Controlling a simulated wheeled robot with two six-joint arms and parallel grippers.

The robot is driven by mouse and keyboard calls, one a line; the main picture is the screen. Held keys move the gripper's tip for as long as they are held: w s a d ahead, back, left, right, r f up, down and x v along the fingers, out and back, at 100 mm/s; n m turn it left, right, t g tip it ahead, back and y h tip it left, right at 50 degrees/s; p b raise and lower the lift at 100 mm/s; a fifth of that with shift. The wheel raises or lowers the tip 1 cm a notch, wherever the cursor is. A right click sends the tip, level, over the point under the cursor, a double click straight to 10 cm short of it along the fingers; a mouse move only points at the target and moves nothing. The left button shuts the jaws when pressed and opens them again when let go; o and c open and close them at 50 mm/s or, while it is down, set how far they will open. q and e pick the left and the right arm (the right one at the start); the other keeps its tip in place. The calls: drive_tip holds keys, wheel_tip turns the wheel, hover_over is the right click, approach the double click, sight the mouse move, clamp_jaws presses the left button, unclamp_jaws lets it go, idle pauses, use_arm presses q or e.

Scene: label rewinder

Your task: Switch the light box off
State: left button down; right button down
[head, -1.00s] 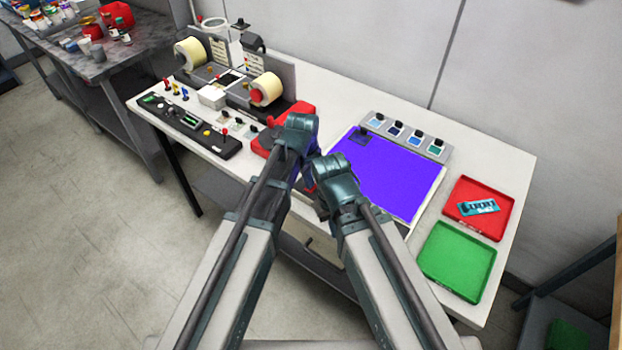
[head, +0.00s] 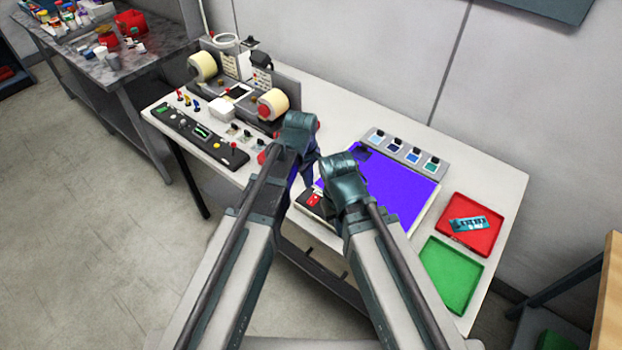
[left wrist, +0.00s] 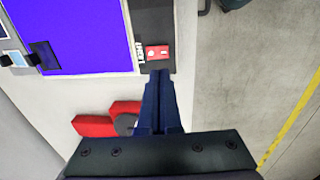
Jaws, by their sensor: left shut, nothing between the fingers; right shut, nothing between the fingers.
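The light box (head: 408,199) is a flat panel glowing blue-violet in a pale frame; it also shows in the left wrist view (left wrist: 75,35). A red rocker switch (head: 314,200) sits on a dark strip at its near left end. In the left wrist view the switch (left wrist: 157,52) lies just beyond my left fingertips. My left gripper (head: 308,180) is shut and empty, pointing down beside the switch; contact cannot be told. Its blue fingers (left wrist: 158,75) are together. My right gripper (head: 345,180) is shut by the box's near left corner, its fingertips largely hidden.
The label rewinder (head: 240,95) with its control panel (head: 195,135) stands at the left. Colour swatches (head: 405,150) line the light box's back edge. A red tray (head: 485,238) with a teal item and a green tray (head: 440,285) lie at the right.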

use_arm(q)
wheel_tip(320, 180, up, 6)
drive_tip(key=p, duration=0.4)
hover_over(315, 197)
drive_tip(key=s+a, duration=0.2)
drive_tip(key=s, duration=0.1)
drive_tip(key=shift+f, duration=0.25)
drive_tip(key=shift+w+d, duration=0.35)
drive_tip(key=shift+w, duration=0.35)
drive_tip(key=f+b, duration=0.4)
drive_tip(key=w+f+b, duration=0.1)
drive_tip(key=f+b, duration=0.4)
drive_tip(key=d+f+b, duration=0.1)
drive_tip(key=f+b, duration=0.3)
drive_tip(key=shift+w+f, duration=0.15)
drive_tip(key=shift+f, duration=0.25)
